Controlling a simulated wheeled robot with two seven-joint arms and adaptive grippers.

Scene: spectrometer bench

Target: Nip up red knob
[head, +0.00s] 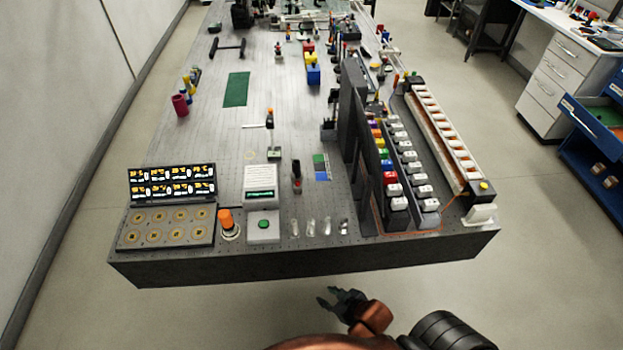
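A row of coloured pieces stands along the dark rack on the right of the bench, with a red one (393,190) near its front end, just behind a white block. A small dark stand (297,184) near the middle front also seems to carry a bit of red. I cannot tell for sure which of these is the red knob. My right gripper (328,296) is low in front of the bench's front edge, empty, with its fingers apart. It is well short of the coloured row. My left gripper is not in the picture.
The bench (300,262) has a thick dark front edge between my gripper and its top. An orange-topped knob (225,218), a dial panel (166,227) and small clear pieces (310,228) stand along the front. Tall dark plates (352,120) stand left of the coloured row.

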